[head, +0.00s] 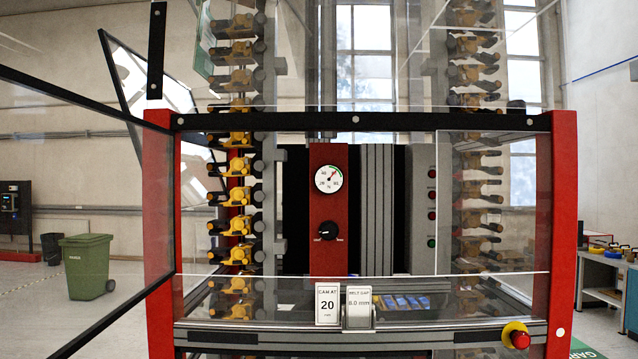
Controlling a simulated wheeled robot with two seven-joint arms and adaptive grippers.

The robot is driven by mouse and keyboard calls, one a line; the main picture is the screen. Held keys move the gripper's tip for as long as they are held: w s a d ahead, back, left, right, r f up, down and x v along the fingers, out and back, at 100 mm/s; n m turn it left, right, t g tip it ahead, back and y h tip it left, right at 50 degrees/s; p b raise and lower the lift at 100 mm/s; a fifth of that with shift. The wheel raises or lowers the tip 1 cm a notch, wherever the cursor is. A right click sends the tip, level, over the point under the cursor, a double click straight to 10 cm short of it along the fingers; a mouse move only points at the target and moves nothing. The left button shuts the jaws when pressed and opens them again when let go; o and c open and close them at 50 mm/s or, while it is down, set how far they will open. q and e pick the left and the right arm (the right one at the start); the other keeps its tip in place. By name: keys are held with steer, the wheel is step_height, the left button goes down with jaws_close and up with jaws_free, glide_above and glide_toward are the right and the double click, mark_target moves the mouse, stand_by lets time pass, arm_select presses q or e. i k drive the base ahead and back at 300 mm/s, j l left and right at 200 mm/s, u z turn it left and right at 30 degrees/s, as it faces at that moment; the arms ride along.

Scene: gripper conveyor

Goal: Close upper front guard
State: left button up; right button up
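A clear guard panel with a dark frame (85,102) stands swung open at the front left of the red-framed machine. Its hinge side meets the left red post (158,215), and the panel reaches toward me and out of the left edge of the view. The front opening that it borders lies between the black crossbar (356,120) and the lower ledge. No label names this panel, so I cannot tell for certain that it is the upper front guard. Its free edge and handle are out of view. Neither of my grippers shows in the head view.
Another dark-framed panel (122,75) stands tilted behind the left post. Inside are yellow-and-black gripper chains (236,195), a dial gauge (328,178) and a black knob (325,230). A red stop button (518,338) juts out at the lower right. A green bin (87,262) stands far left.

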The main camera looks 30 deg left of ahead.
mark_target(10, 74)
steer(key=k+j+u, duration=0.15)
steer(key=j+u, duration=0.2)
steer(key=j, duration=0.15)
steer(key=j+u, duration=0.35)
steer(key=j, duration=0.2)
steer(key=j+u, duration=0.35)
steer(key=j, duration=0.25)
